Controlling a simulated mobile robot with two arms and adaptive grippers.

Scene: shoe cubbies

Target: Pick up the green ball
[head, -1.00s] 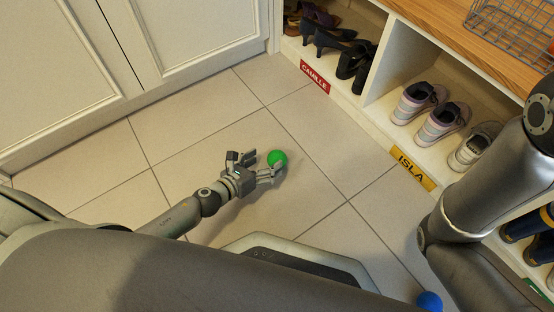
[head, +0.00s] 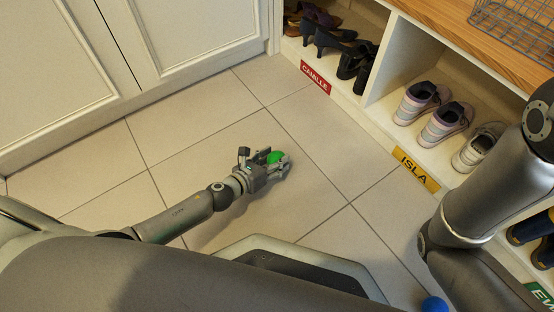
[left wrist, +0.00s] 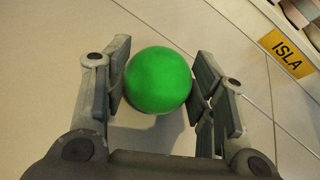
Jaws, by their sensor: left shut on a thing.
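The green ball (head: 275,157) is low over or on the tiled floor in the head view, partly covered by my left gripper. In the left wrist view the ball (left wrist: 158,80) sits between the two fingers of my left gripper (left wrist: 160,88). My left gripper (head: 272,164) is shut on the ball in the head view. I cannot tell whether the ball touches the floor. My right arm (head: 480,205) shows at the right, but its gripper is out of view.
Shoe cubbies with CAMILLE (head: 315,77) and ISLA (head: 415,169) labels line the right side. A blue ball (head: 434,304) lies at the bottom right. White cabinet doors (head: 180,40) stand at the back left. Open floor tiles surround the gripper.

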